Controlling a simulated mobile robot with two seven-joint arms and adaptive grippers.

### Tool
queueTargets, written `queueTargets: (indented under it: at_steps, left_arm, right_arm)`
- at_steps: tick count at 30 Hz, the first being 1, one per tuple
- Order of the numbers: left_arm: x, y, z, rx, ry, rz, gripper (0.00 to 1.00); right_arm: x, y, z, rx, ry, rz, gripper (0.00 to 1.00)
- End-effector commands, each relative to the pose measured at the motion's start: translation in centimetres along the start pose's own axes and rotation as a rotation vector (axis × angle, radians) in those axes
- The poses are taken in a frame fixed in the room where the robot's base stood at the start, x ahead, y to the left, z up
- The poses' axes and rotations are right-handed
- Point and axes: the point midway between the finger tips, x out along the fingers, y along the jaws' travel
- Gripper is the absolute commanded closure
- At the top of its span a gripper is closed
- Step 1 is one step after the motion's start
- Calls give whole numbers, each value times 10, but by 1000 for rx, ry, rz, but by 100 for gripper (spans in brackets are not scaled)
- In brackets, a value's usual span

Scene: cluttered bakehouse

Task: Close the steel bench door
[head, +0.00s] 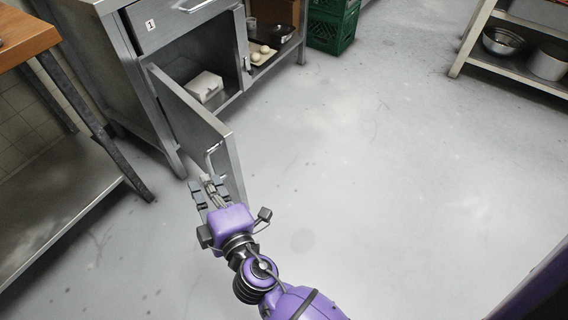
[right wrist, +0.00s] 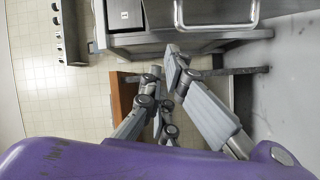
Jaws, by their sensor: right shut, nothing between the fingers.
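The steel bench (head: 120,75) stands at the upper left in the head view. Its steel door (head: 185,112) is swung wide open into the room, hinged at the left, with a bar handle (head: 212,158) near its free edge. My right gripper (head: 209,183) is shut and empty, close to the door's free end below the handle. I cannot tell whether it touches the door. In the right wrist view, the fingers (right wrist: 168,68) point toward the bench, and a bar handle (right wrist: 216,26) shows at the top. My left gripper is out of view.
A white box (head: 205,87) sits inside the open compartment. A second steel panel (head: 241,48) stands beside it. A tray with buns (head: 263,52) is on the shelf to the right. A wooden-topped table (head: 25,32) stands at left.

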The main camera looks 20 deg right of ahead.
Motion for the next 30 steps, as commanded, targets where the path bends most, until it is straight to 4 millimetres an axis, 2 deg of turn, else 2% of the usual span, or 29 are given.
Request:
queueTargets:
  at_steps: [4, 10, 14, 24, 30]
  left_arm:
    - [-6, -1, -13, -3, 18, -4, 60]
    - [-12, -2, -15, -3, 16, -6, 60]
    - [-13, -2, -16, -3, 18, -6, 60]
    - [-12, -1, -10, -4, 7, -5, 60]
    - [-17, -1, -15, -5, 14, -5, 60]
  right_arm:
    - [-1, 13, -8, -204, 9, 53, 100]
    - [8, 18, -10, -283, 10, 71, 100]
    - [27, 20, -10, -281, 9, 71, 100]
    - [99, 24, -11, -279, 9, 69, 100]
    - [106, 32, 17, -280, 8, 68, 100]
